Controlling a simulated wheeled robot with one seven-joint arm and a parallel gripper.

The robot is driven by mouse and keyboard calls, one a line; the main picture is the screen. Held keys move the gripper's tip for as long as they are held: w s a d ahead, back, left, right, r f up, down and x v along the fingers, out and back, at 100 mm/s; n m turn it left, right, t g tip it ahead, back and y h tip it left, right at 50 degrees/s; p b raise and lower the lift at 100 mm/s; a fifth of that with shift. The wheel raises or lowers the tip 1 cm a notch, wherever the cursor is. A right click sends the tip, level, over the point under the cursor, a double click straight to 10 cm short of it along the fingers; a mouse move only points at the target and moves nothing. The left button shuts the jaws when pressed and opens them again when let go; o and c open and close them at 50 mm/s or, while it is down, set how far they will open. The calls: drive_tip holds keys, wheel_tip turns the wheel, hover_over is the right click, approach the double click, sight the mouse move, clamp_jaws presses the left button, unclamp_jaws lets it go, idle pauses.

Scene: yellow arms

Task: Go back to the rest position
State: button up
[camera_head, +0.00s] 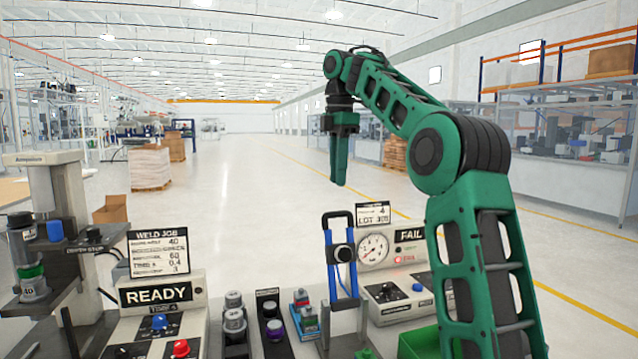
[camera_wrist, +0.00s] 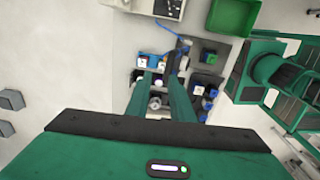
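My gripper (camera_head: 339,180) hangs in the air above and behind the bench, fingers pointing down, and touches nothing. My green arm rises on the right and bends over to the left. In the wrist view my gripper (camera_wrist: 161,73) shows its two green fingers apart, with a gap between them and nothing held. The bench items seen between and beyond the fingers lie well below them. From the head view the fingers overlap, so the gap does not show there.
The READY control box (camera_head: 160,300) and grey press (camera_head: 55,220) stand at left. A blue clamp fixture (camera_head: 341,262), the FAIL gauge box (camera_head: 405,250) and a green bin (camera_head: 420,343) stand near my arm. Small parts racks (camera_head: 270,328) sit between. The air around my gripper is clear.

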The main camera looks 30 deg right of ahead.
drive_tip(key=s+f+m, duration=1.1)
drive_tip(key=s+f, duration=0.5)
drive_tip(key=s, duration=0.4)
drive_tip(key=s+f+m, duration=1.1)
drive_tip(key=s+f, duration=0.6)
drive_tip(key=s, duration=0.3)
drive_tip(key=shift+s+d+m, duration=0.15)
drive_tip(key=shift+d+m, duration=0.2)
drive_tip(key=shift+m, duration=0.05)
drive_tip(key=shift+r, duration=0.1)
drive_tip(key=shift+w+f+g, duration=0.25)
drive_tip(key=shift+w+g, duration=0.05)
drive_tip(key=shift+w, duration=0.3)
